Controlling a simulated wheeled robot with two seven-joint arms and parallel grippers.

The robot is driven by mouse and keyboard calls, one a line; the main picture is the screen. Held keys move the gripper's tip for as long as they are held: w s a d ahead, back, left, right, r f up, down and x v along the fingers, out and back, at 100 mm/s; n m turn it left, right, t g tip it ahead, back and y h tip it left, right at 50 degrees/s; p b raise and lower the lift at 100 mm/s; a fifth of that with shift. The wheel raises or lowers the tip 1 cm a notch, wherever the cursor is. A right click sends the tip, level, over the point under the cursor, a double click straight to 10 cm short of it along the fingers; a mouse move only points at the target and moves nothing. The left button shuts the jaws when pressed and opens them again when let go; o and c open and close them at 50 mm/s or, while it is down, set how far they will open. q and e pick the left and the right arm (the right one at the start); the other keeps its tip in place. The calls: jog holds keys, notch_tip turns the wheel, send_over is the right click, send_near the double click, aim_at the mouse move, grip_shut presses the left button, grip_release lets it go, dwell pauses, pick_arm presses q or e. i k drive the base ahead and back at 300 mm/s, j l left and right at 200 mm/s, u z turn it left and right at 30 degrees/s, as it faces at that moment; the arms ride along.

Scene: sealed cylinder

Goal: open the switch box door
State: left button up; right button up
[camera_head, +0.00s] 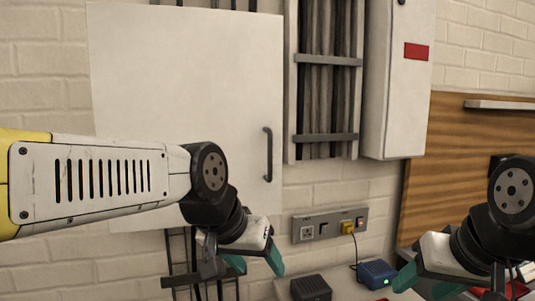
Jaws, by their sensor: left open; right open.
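The switch box door (185,75) is a large flat white panel on the wall at the left. A dark vertical bar handle (267,155) sits near its right edge. I see no gap at the door's edges; my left arm covers its lower left part. My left gripper (255,263) is open, with teal fingertips pointing down, below the handle and apart from it. My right gripper (427,284) is open at the lower right, well away from the door. Nothing shows between either pair of fingers.
A cable tray (328,138) and a narrower white cabinet (395,90) with a red label stand right of the door. A socket strip (330,225) with a yellow plug is below. A black block (310,288) and a blue device (376,273) sit on the worktop near my grippers.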

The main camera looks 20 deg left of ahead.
aim_at(168, 75)
jog(key=u, duration=1.3)
